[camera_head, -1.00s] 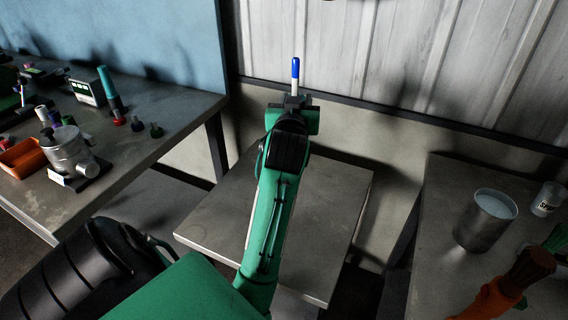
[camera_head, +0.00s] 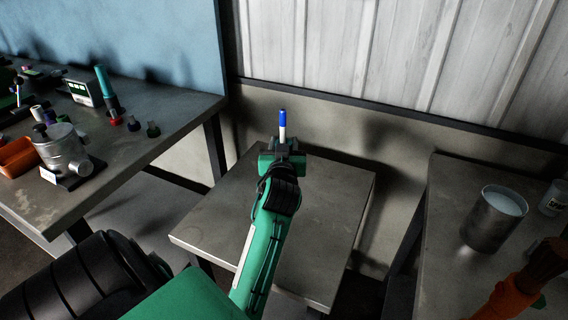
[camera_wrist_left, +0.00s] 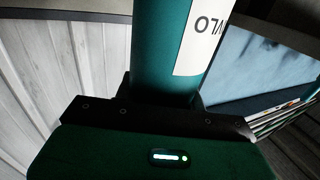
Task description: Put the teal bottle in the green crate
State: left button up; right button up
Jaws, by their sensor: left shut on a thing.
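My left gripper (camera_head: 282,146) is shut on an upright bottle, above the low grey table in the middle of the head view. There the bottle (camera_head: 282,124) shows a white part and a blue top above the jaws. In the left wrist view it is a large teal cylinder (camera_wrist_left: 158,50) with a white label, rising from between the jaws (camera_wrist_left: 160,102). Its lower end is hidden. I cannot make out a green crate in either view. My right gripper is not in view.
The left bench (camera_head: 120,155) holds a metal pot (camera_head: 62,152), an orange tray (camera_head: 16,157) and small bottles. The right bench (camera_head: 455,195) holds a metal beaker (camera_head: 494,222) and an orange object (camera_head: 500,300). The low table (camera_head: 325,225) looks bare. A corrugated wall (camera_head: 400,60) stands behind.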

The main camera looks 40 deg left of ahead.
pick_arm(q)
notch_tip(320, 180, down, 5)
jog(key=shift+r+b, duration=0.15)
jog(key=shift+b, duration=0.2)
jog(key=shift+f, duration=0.25)
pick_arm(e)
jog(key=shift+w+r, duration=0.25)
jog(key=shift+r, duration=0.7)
pick_arm(q)
jog(key=shift+f, duration=0.15)
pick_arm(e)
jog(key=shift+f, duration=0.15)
pick_arm(q)
jog(key=o, duration=1.3)
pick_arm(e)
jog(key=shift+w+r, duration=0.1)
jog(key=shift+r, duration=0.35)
